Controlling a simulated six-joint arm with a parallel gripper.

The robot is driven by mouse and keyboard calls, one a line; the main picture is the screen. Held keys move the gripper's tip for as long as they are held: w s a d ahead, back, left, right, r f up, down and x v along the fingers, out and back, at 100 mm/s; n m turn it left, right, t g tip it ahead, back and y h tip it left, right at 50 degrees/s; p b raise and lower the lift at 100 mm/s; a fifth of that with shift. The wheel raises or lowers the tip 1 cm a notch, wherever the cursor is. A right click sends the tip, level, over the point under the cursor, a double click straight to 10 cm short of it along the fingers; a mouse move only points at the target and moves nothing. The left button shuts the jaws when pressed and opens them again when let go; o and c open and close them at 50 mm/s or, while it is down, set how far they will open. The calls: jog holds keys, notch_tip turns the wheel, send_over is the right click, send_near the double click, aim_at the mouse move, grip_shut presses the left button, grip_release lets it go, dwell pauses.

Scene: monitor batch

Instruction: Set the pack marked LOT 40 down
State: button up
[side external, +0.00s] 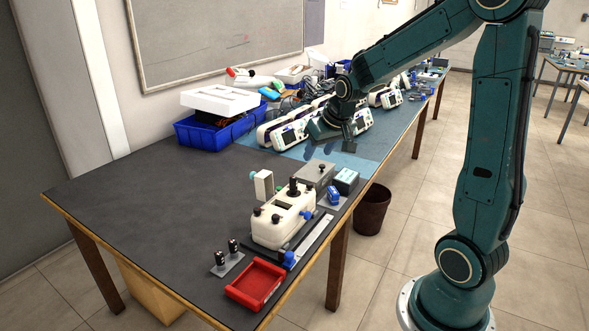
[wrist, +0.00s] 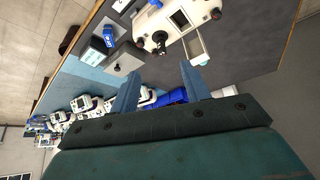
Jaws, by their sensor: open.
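My gripper (side external: 347,140) is open and hangs above the blue mat, near the row of white monitors (side external: 290,132). In the wrist view my two fingers (wrist: 159,69) stand wide apart with nothing held between them. No LOT 40 mark can be read in either view, so I cannot tell which thing is that pack. A small box with a teal top (side external: 346,179) sits at the table's right edge, beside a grey box (side external: 316,173) and a small blue item (side external: 333,196). The blue item also shows in the wrist view (wrist: 108,36).
A white test device (side external: 282,222) with black knobs stands toward the table's near end. An empty-looking red tray (side external: 256,284) and two dark cylinders on a plate (side external: 228,262) are nearby. A blue bin (side external: 203,135) stands behind. The dark mat's left part (side external: 150,210) is clear.

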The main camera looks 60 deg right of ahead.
jog(key=s+a+r+n+y, duration=0.1)
jog(key=s+a+r+n, duration=0.1)
jog(key=s+a, duration=0.7)
jog(key=s+a+r+n+y, duration=0.1)
jog(key=s+a+r+n, duration=0.2)
jog(key=s+a, duration=0.6)
notch_tip(320, 180, up, 2)
jog(key=shift+s+a+r+y, duration=0.1)
jog(key=shift+s+a+y, duration=0.3)
jog(key=shift+a, duration=0.1)
